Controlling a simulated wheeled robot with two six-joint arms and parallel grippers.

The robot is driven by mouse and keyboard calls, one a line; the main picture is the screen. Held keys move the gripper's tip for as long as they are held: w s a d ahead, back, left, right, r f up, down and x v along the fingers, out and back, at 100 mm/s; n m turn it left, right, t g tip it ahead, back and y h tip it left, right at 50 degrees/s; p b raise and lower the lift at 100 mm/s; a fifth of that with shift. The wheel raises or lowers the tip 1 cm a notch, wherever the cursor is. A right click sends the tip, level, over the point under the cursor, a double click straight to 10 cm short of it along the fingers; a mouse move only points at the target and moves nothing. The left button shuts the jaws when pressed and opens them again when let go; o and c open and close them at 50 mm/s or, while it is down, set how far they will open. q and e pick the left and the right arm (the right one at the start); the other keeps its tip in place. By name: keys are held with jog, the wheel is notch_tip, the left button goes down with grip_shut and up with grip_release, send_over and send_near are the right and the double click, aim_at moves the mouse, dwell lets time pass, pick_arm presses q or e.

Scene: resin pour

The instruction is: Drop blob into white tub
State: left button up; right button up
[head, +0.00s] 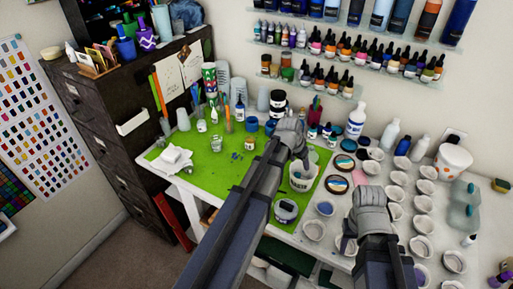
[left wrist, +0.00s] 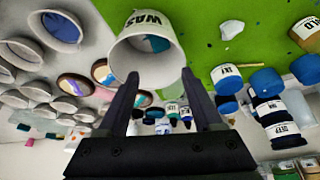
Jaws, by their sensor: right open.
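The white tub (head: 302,180), with dark lettering on its side, stands on the green mat below my left gripper (head: 304,156). In the left wrist view the tub (left wrist: 158,62) is just beyond the fingertips of my left gripper (left wrist: 162,82). Those fingers are apart, with nothing visible held between them. A blue patch (left wrist: 156,43) shows inside the tub; I cannot tell whether it is the blob. No separate blob is clear elsewhere. My right gripper (head: 372,208) is open above the white cups at the right; its fingertips are hard to make out.
The green mat (head: 215,165) has free room at its left and middle. Several small white cups (head: 395,193) crowd the right of the table. Round coasters (head: 337,184) lie right of the tub. A labelled jar (head: 286,211) stands in front of it. Bottle shelves (head: 345,60) line the wall.

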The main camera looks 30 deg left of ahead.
pick_arm(q)
jog(key=shift+r, duration=0.15)
jog(key=d+p+v, duration=0.1)
jog(key=p+v, duration=0.6)
jog(key=shift+a+r, duration=0.3)
jog(key=shift+a, duration=0.25)
jog(key=shift+s, duration=0.1)
jog(key=s+d+f+g+y+b, duration=0.1)
jog(key=s+d+f+g+b, duration=0.1)
jog(key=s+d+f+b, duration=0.2)
jog(key=s+d+f+g+y+b, duration=0.1)
jog(key=s+d+f, duration=0.4)
jog(key=s+d, duration=0.5)
jog(key=s+g+b, duration=0.1)
jog(key=s+b, duration=0.1)
jog(key=s, duration=0.4)
jog(key=shift+s+d+f+g+y+b, duration=0.2)
jog(key=shift+s+f+g+y+b, duration=0.1)
jog(key=shift+g+y+b, duration=0.1)
jog(key=shift+c, duration=0.4)
